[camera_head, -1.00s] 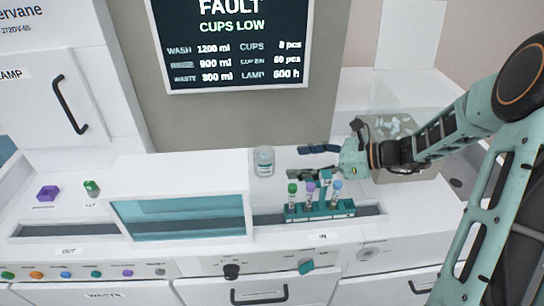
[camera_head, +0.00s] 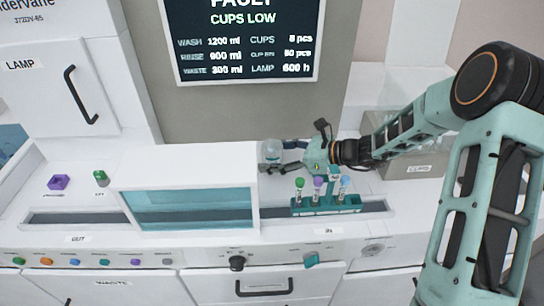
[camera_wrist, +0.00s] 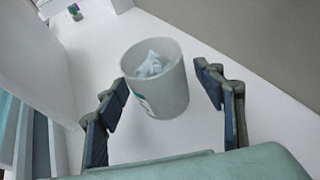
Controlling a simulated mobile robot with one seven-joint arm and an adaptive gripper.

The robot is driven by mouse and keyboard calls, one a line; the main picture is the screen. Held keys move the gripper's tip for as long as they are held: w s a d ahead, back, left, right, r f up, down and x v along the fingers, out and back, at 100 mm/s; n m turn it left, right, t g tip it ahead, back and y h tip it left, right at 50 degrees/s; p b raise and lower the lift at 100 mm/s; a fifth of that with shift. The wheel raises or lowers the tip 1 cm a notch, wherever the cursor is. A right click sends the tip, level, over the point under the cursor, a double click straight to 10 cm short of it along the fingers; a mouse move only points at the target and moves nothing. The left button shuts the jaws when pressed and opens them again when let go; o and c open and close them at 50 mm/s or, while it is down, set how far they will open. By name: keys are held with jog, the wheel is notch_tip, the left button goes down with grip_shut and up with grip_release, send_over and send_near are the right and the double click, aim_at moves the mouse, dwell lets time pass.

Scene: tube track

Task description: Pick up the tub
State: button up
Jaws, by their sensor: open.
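My gripper (camera_head: 283,157) reaches in from the right at the tub's height. In the wrist view my gripper (camera_wrist: 164,92) is open, one dark blue finger on each side of the tub. A gap shows between the right finger and the tub; the left finger is close to its lower side.
A teal rack (camera_head: 325,205) with several capped tubes stands in the track in front of my gripper. A clear-windowed cover (camera_head: 185,209) is left of it. A bin labelled CUPS (camera_head: 420,166) is at right. A purple piece (camera_head: 58,182) and a green cap (camera_head: 101,178) lie far left.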

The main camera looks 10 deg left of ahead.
jog(key=shift+c, duration=0.7)
jog(key=c, duration=1.1)
jog(key=shift+c, duration=0.2)
